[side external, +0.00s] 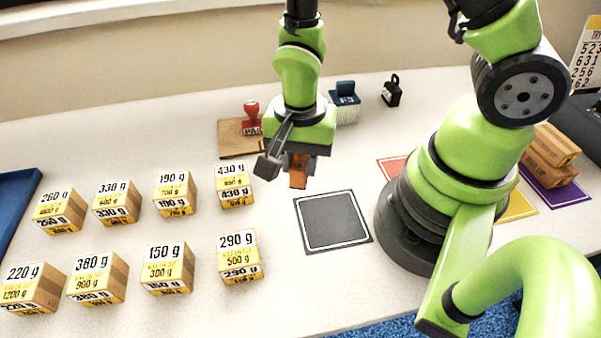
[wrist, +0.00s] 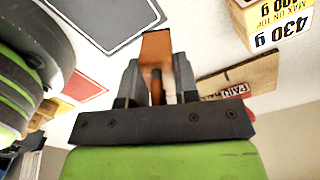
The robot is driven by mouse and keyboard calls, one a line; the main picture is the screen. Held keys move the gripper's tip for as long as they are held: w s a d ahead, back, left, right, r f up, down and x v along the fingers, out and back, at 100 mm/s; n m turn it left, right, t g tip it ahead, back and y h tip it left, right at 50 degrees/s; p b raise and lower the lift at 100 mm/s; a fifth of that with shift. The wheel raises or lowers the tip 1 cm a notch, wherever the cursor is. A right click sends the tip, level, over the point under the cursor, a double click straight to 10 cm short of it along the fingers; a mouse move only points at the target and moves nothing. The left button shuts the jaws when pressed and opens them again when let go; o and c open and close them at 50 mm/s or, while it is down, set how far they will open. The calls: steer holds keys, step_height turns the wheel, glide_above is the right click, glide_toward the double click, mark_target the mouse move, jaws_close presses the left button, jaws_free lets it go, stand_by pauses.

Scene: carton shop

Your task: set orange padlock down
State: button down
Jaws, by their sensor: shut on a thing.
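An orange padlock (side external: 298,172) hangs below my gripper (side external: 288,157) in the side view, above the white table. In the wrist view the orange padlock (wrist: 156,50) sits between the two grey fingers of my gripper (wrist: 155,82), which is shut on it. In the side view it appears above and to the left of the dark grey square mat with a white border (side external: 333,221). The mat also shows in the wrist view (wrist: 110,18). The padlock's far side is hidden.
Several labelled cartons stand in two rows at left, the closest marked 430 g (side external: 235,186). Behind the gripper are a wooden board (side external: 234,140), a red stamp (side external: 252,112), a blue-topped item (side external: 345,100) and a black padlock (side external: 392,92). The dark mat is bare.

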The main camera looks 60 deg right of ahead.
mark_target(301, 179)
steer(key=shift+f, duration=1.8)
steer(key=shift+f, duration=0.1)
steer(key=shift+f, duration=0.35)
steer(key=c, duration=0.9)
jaws_free()
steer(key=shift+o, duration=0.2)
step_height(301, 179, up, 13)
steer(key=shift+r, duration=0.2)
steer(key=s+d+r+n+t+y, duration=0.1)
steer(key=s+r+n+t, duration=0.2)
steer(key=r, duration=0.5)
steer(key=s+d+r+n+t+y, duration=0.1)
steer(key=s+r+n+t, duration=0.3)
steer(key=r+n, duration=0.2)
step_height(301, 179, up, 2)
steer(key=shift+d+n, duration=0.3)
steer(key=shift+d, duration=0.1)
